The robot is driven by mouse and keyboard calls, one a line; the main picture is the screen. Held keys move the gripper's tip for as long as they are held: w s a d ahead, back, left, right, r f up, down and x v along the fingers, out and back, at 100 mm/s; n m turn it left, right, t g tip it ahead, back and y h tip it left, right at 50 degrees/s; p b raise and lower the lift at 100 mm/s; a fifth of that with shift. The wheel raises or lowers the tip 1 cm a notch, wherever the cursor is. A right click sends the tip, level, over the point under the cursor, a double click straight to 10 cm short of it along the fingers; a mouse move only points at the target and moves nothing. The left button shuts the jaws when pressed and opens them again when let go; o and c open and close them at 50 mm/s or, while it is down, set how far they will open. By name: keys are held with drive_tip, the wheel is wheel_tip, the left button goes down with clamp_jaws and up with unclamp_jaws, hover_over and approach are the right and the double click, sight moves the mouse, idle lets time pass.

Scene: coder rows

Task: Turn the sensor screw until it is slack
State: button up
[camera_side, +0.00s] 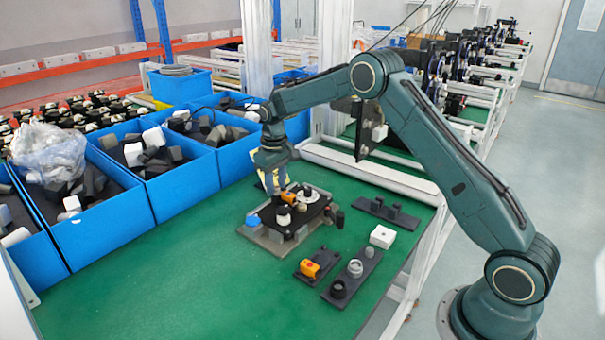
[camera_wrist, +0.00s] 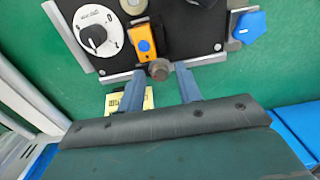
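The sensor screw (camera_wrist: 159,69) is a dark brownish round head at the edge of the black plate (camera_wrist: 200,45), just beside an orange sensor block (camera_wrist: 145,42). In the wrist view my gripper (camera_wrist: 160,72) has its two blue-grey fingers apart, one on each side of the screw head, with a small gap on both sides. The screw cannot be made out in the side view.
A dial (camera_wrist: 93,36) and a blue knob (camera_wrist: 249,27) flank the sensor. A yellow label (camera_wrist: 146,99) lies behind the left finger. Holders with an orange part (camera_side: 310,268) and round parts (camera_side: 355,268) lie to the right. Blue bins (camera_side: 110,235) line the left; the green front table is clear.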

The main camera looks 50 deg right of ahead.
drive_tip(key=shift+c, duration=0.2)
clamp_jaws()
